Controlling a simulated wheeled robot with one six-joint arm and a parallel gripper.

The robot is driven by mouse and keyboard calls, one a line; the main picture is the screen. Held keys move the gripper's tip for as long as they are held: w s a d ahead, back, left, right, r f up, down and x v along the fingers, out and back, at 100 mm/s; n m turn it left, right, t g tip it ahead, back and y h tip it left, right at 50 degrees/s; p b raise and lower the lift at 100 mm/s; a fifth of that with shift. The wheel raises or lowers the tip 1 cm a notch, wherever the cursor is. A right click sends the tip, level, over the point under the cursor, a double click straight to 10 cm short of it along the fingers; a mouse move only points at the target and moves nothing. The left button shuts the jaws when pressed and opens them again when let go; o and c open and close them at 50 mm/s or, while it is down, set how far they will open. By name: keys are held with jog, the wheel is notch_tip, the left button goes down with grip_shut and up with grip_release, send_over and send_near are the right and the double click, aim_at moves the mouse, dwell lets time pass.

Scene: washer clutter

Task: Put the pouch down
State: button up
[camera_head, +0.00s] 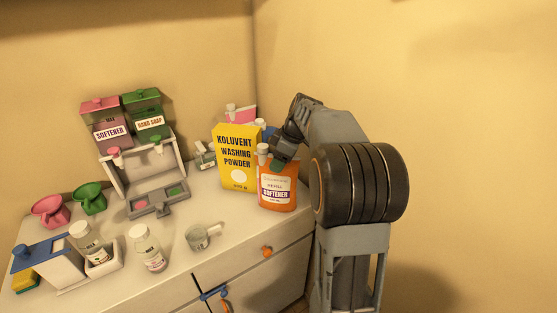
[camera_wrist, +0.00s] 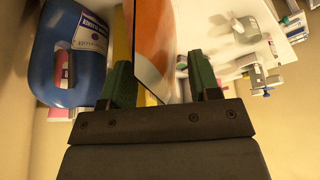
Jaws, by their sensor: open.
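The orange pouch (camera_head: 291,194) has a white "Refill Softener" label and a pale cap. It is upright at the right end of the white counter, in front of the yellow washing powder box (camera_head: 236,160); its base appears to rest on the counter. My gripper (camera_head: 284,157) is at the pouch's upper part, partly hidden by my arm. In the wrist view, my gripper's green fingers (camera_wrist: 162,82) are apart, with the pouch's orange and white side (camera_wrist: 160,35) between them. Whether either finger touches it, I cannot tell.
A blue jug (camera_wrist: 62,50) is close beside the left finger in the wrist view. A clear cup (camera_head: 198,237) and bottles (camera_head: 147,248) stand left of the pouch. The counter (camera_head: 225,215) is bare between cup and pouch. Drawers with an orange knob (camera_head: 267,251) are below.

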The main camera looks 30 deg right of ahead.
jog(key=shift+r, duration=0.1)
jog(key=v, duration=1.1)
jog(key=shift+s+d+r+p, duration=0.1)
jog(key=shift+s+r+p, duration=0.05)
jog(key=shift+r+p, duration=0.2)
jog(key=s+a+f+m+t+h, duration=0.1)
jog(key=s+a+f+m+h, duration=0.2)
jog(key=s+a+f+m, duration=0.7)
jog(key=s+a+f, duration=0.5)
jog(key=s, duration=0.2)
jog(key=shift+s+a, duration=0.35)
